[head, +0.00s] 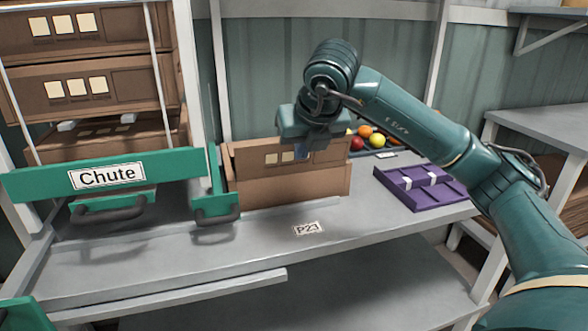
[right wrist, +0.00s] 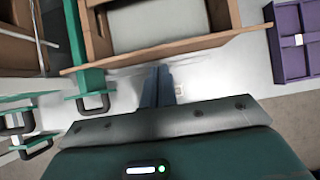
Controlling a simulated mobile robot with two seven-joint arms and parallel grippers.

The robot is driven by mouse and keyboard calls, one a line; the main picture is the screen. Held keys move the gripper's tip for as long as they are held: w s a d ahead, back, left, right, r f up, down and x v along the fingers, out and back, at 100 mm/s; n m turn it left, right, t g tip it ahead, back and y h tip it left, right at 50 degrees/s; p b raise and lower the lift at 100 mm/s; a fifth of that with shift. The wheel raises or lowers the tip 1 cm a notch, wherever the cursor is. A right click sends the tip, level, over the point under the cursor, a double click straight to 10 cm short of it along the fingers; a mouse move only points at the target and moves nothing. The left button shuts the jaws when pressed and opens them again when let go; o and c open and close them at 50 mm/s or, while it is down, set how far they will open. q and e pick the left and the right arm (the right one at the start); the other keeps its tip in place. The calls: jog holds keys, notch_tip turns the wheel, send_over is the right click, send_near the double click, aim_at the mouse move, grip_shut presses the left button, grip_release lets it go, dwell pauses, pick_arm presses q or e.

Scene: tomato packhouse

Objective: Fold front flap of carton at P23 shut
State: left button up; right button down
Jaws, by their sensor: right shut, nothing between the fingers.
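The brown carton (head: 290,188) stands on the grey bench behind the P23 label (head: 306,229). Its top is open in the right wrist view, where its near edge (right wrist: 215,42) shows as a tan strip and a pale surface shows inside. The front flap looks raised, but its exact angle is unclear. My right gripper (head: 302,152) hangs over the carton from above, shut and empty. In the right wrist view its fingers (right wrist: 158,85) point at the near edge, on the outer side; I cannot tell whether they touch it. My left gripper is not in view.
The green Chute frame (head: 40,185) with dark handles stands close left of the carton. Stacked cartons (head: 95,85) are behind it. A purple tray (head: 425,187) lies to the right, with tomatoes (head: 366,132) behind. The bench front around the P23 label is clear.

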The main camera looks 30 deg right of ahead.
jog(key=w+d+p, duration=0.1)
jog(key=w+p, duration=0.1)
jog(key=w, duration=0.5)
jog(key=shift+w+d+p, duration=0.15)
jog(key=shift+d+p, duration=0.15)
jog(key=shift+d, duration=0.05)
dwell(0.6)
jog(key=w, duration=0.1)
jog(key=w+f, duration=0.1)
jog(key=w, duration=0.1)
jog(key=shift+d+f, duration=0.3)
jog(key=shift+d, duration=0.05)
dwell(0.4)
dwell(0.3)
jog(key=shift+w+x, duration=0.25)
jog(key=shift+x, duration=1.05)
jog(key=shift+d+r, duration=0.1)
jog(key=shift+r, duration=0.1)
